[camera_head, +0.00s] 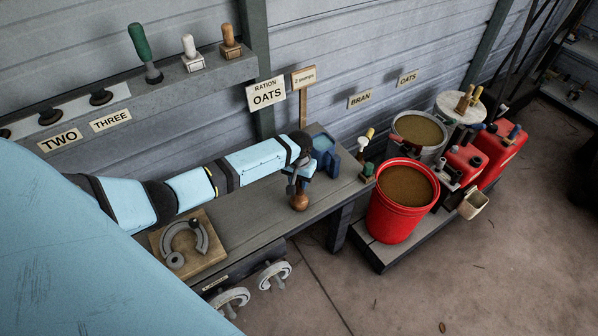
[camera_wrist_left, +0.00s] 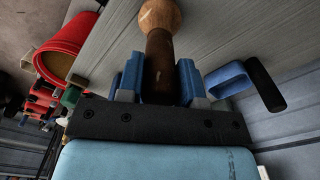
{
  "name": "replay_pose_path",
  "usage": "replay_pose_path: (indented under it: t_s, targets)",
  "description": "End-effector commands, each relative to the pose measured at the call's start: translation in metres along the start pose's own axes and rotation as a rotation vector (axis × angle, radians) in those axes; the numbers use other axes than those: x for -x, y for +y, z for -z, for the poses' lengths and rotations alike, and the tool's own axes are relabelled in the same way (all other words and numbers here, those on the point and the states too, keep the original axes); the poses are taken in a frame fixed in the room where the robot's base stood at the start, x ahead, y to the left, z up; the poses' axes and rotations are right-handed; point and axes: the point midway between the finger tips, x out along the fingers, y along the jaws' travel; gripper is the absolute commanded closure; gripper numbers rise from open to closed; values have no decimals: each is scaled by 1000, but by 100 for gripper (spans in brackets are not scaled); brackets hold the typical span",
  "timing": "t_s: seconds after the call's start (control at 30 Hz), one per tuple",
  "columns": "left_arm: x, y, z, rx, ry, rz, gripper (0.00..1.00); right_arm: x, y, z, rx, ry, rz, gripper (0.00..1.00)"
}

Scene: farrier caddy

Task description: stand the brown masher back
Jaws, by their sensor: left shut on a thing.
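The brown masher, with a dark brown handle (camera_wrist_left: 158,68) and a round light-wood end (camera_wrist_left: 160,15), is in my left gripper (camera_wrist_left: 160,82). The blue fingers are closed on the handle. In the head view my left gripper (camera_head: 298,178) points down over the grey bench, and the wooden ball end (camera_head: 299,202) hangs below the fingers, at or just above the bench top; I cannot tell whether it touches. The masher looks roughly upright. My right gripper is not in view.
A wooden board (camera_head: 190,262) with a horseshoe lies at the bench's front left. The shelf (camera_head: 205,80) carries green, white and wooden-handled stamps. A red bucket (camera_head: 388,228) stands right of the bench. Bench wood between is clear.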

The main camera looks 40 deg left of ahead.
Motion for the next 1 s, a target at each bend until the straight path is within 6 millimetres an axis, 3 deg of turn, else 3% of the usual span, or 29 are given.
replay_pose_path:
  t_s: [0.17, 0.2, 0.33, 0.77, 1.0]
  targets:
    - [-2, 0, 0, 0, 1, -1, 100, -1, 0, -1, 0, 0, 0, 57]
    - [-2, 0, 0, 0, 1, -1, 64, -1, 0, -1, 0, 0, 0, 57]
    - [-2, 0, 0, 0, 1, 0, 37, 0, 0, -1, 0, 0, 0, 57]
    - [-3, 0, 0, 0, -1, 0, 37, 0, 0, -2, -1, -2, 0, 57]
    - [26, 0, 0, -2, 2, -1, 37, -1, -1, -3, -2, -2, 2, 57]
